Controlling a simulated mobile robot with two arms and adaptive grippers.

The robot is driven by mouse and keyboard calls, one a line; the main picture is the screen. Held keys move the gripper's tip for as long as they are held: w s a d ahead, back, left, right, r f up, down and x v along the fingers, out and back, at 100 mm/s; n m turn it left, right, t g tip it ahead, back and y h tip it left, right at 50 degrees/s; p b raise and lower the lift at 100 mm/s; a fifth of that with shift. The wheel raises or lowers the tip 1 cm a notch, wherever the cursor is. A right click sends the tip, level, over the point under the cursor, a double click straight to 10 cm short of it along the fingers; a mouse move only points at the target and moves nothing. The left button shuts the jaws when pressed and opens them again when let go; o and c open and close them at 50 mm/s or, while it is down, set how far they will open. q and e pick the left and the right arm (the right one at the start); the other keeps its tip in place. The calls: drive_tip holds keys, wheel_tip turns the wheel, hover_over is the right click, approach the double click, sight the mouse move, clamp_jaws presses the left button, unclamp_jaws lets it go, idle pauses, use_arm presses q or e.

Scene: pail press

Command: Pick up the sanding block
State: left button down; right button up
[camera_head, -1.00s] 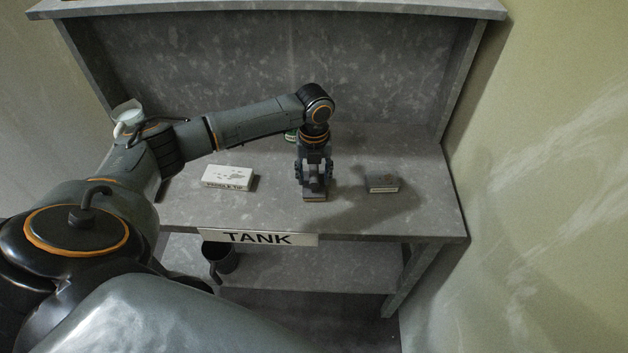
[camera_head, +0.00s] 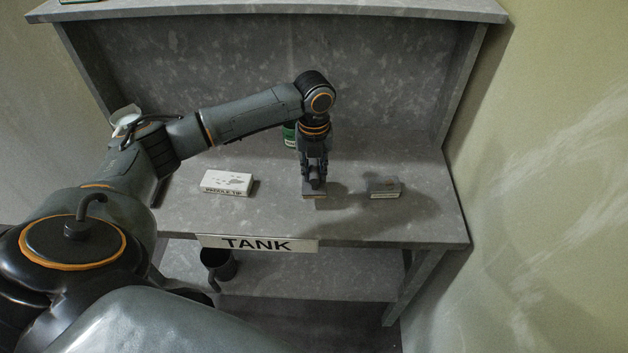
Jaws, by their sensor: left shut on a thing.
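The sanding block (camera_head: 314,195), a small block with a tan lower face, is in the middle of the bench in the head view. My left gripper (camera_head: 314,181) points down from above and is shut on it. The fingers hide most of its top. The block appears slightly raised, with a shadow on the bench below and to the right. My right gripper is not in view.
A white printed box (camera_head: 228,183) lies left on the grey bench (camera_head: 270,215), and a small grey box (camera_head: 385,187) lies right. A green can (camera_head: 289,134) stands behind my wrist. A dark mug-like container (camera_head: 220,265) sits on the lower shelf. A TANK sign (camera_head: 257,244) marks the front edge.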

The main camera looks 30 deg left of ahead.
use_arm(q)
drive_tip(key=s+d+r+b, duration=0.1)
drive_tip(key=s+d+r, duration=0.2)
drive_tip(key=s, duration=0.3)
drive_tip(key=s+d+r+b, duration=0.1)
drive_tip(key=s+d+r, duration=0.2)
drive_tip(key=s+r, duration=0.3)
drive_tip(key=shift+d+r, duration=0.15)
drive_tip(key=shift+d, duration=0.1)
drive_tip(key=c, duration=1.7)
unclamp_jaws()
drive_tip(key=shift+c, duration=0.2)
clamp_jaws()
